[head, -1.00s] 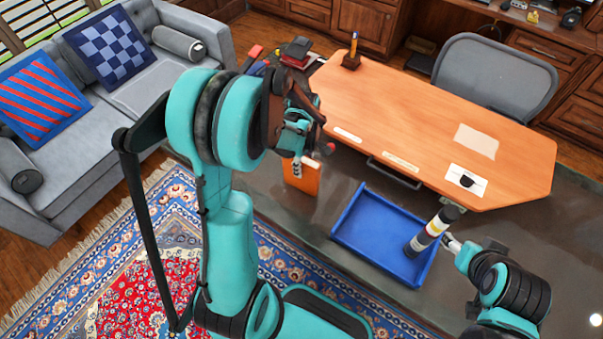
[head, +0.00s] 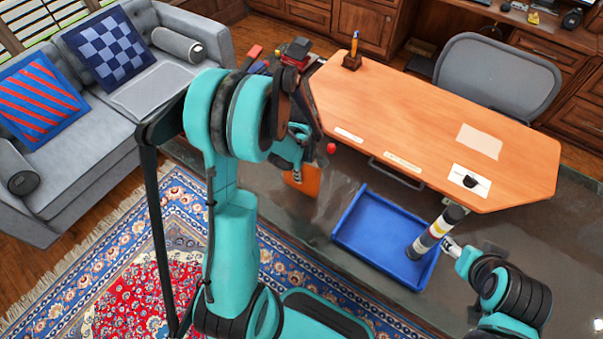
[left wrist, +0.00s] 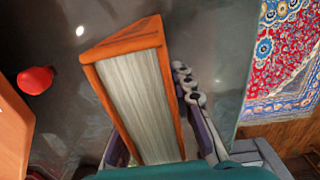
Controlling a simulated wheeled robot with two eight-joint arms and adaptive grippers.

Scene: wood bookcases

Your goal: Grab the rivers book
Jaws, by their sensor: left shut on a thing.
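My left gripper (head: 294,160) is shut on an orange book (head: 308,181), held above the dark glossy surface near the desk's left end. In the left wrist view, the orange book (left wrist: 130,80) stands between the two fingers of my left gripper (left wrist: 157,138), its pale page edges facing the camera and its far end tilted left. No title can be read in either view. My right arm shows at the lower right of the head view, its end beside a banded cylinder (head: 428,238); its fingers are not clear enough to tell their state.
A blue tray (head: 362,222) lies on the dark surface, with the banded cylinder over its right side. A red round object (head: 331,148) is close right of the book. The wooden desk (head: 400,120) stands behind. A patterned rug (head: 90,265) lies at lower left.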

